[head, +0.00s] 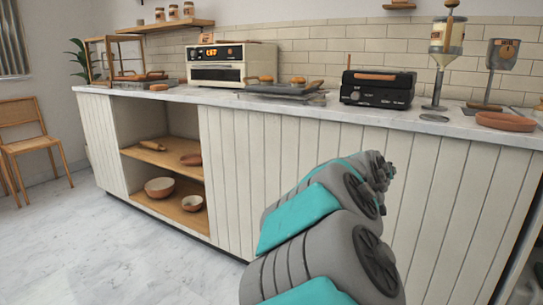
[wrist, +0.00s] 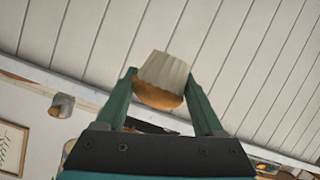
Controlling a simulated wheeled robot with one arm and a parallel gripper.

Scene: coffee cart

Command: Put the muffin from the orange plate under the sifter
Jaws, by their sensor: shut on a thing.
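My gripper (wrist: 160,82) is shut on a muffin (wrist: 165,72) with a pale wrapper and a brown top. In the wrist view its wrapper points up and its top points down, against the pale slatted cabinet front. The head view shows my arm in front of the counter, with the fingers and muffin hidden. Two funnel-shaped devices stand at the right of the counter: a clear one with a wooden knob (head: 447,35) and a grey one with an orange label (head: 503,53). I cannot tell which is the sifter. An orange-brown plate (head: 505,122) lies in front of them.
On the counter (head: 340,113) stand a black machine (head: 378,90), a cream oven (head: 230,66) and a grey tray (head: 283,90) with buns. A small orange-brown dish (head: 158,87) lies farther left. Open shelves (head: 160,155) hold bowls.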

